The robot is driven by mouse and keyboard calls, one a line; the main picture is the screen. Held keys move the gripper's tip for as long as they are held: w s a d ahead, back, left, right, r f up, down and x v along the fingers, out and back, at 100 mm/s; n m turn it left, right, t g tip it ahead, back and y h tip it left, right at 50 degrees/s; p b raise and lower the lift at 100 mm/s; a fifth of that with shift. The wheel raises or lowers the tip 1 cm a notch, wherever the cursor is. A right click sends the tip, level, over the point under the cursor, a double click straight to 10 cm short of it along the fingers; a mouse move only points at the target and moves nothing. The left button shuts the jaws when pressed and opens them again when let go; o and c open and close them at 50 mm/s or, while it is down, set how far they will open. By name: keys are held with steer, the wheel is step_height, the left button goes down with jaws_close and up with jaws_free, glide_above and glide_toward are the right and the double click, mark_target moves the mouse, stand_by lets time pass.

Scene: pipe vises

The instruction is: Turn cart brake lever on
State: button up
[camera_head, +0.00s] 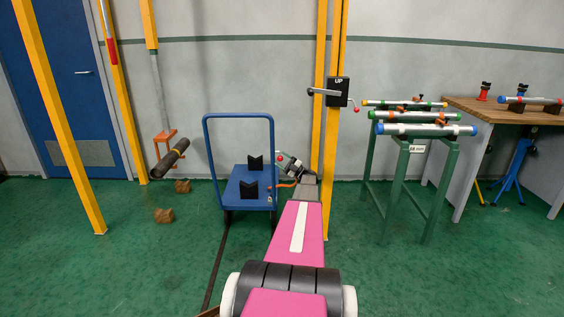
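The blue cart (233,178) stands on the floor left of centre, with a tall tube handle at its back and two black V-shaped blocks on its deck. A small red knob (280,157) shows just off the cart's right side; it looks like the end of the brake lever, whose shaft I cannot make out. My gripper (287,163) is at the cart's right edge, close to the red knob. The gripper is small and partly hidden by my arm, so I cannot tell whether it touches the knob. A small orange part (285,185) shows just below the gripper.
A yellow post (329,190) with a black "UP" box and crank (338,92) stands right of my arm. A green rack (399,190) of pipes and a wooden workbench (500,111) are further right. A dark pipe (172,158) hangs at left. Brown blocks (164,215) lie on the floor.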

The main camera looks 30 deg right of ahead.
steer(key=shift+s+f, duration=0.1)
steer(key=v, duration=1)
steer(key=shift+d+f, duration=0.2)
steer(key=shift+d, duration=0.05)
steer(key=shift+s, duration=0.15)
